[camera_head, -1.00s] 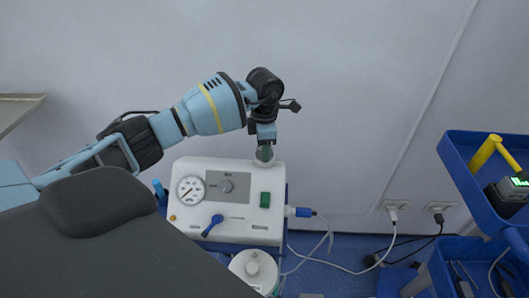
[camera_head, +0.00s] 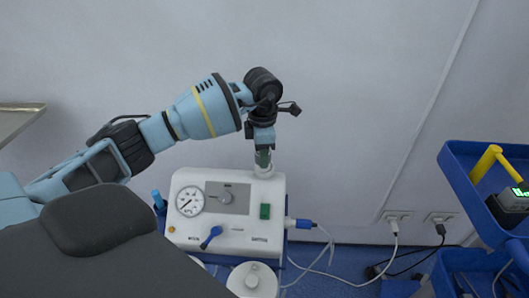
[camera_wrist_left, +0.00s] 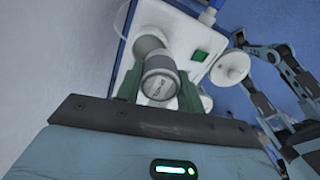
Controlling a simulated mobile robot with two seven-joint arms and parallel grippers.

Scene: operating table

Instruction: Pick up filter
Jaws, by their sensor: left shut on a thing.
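The filter (camera_wrist_left: 160,82) is a small pale cylinder with a grey printed end cap, best seen in the left wrist view. My left gripper (camera_head: 263,158) points down at the back right of the white suction machine's top. Its two green fingers (camera_wrist_left: 159,88) are shut on the filter from both sides. In the head view the fingers mostly hide the filter, just above the round white fitting (camera_head: 264,171) on the machine. I cannot tell whether filter and fitting still touch. A blue-black arm, apparently my right (camera_wrist_left: 285,72), shows in the left wrist view; its jaws are unclear.
The white suction machine (camera_head: 237,228) has a round gauge, a knob and a green switch. A white-lidded jar (camera_head: 252,278) stands in front of it. A hose and cables run right to the wall sockets. A blue trolley (camera_head: 460,165) stands at the right.

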